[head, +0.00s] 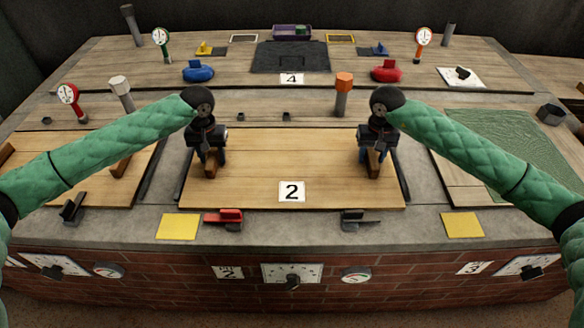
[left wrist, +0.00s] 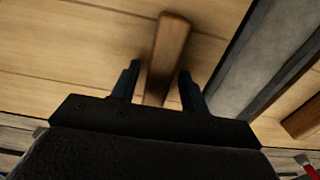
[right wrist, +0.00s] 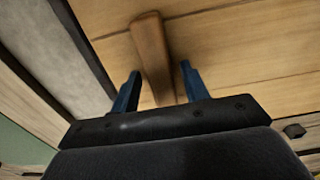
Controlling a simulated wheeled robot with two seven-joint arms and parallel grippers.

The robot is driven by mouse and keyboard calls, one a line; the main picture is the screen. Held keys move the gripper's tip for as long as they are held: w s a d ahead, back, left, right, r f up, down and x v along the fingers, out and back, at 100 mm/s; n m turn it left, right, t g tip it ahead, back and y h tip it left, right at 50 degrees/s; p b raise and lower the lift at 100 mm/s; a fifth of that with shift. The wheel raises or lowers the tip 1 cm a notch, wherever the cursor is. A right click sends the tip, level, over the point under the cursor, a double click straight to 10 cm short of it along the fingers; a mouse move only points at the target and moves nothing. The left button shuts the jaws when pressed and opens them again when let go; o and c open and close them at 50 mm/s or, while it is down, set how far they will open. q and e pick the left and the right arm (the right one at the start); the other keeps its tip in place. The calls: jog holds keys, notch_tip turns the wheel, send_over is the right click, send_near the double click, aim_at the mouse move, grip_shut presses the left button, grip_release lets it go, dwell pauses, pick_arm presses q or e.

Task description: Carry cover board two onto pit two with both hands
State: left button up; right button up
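My left gripper (head: 210,160) is open around the board's left wooden handle; this handle (left wrist: 168,50) shows between the blue fingers with gaps in the left wrist view. My right gripper (head: 372,160) is open around the right handle; in the right wrist view this handle (right wrist: 151,50) stands between the fingers, also with gaps. I cannot tell whether the board sits fully flush.
An orange-capped post (head: 343,95) stands behind the board. A red clamp (head: 224,217) and a grey clamp (head: 357,220) sit at the front edge, with yellow squares (head: 178,226) beside them. A green textured surface (head: 500,145) is at right, another board at left.

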pick_arm(q)
jog(key=shift+d+r, duration=0.1)
jog(key=shift+r, duration=0.35)
pick_arm(e)
jog(key=shift+a, duration=0.1)
pick_arm(q)
notch_tip(320, 180, up, 11)
pick_arm(e)
notch_tip(320, 180, up, 12)
dwell(0.6)
dwell(0.5)
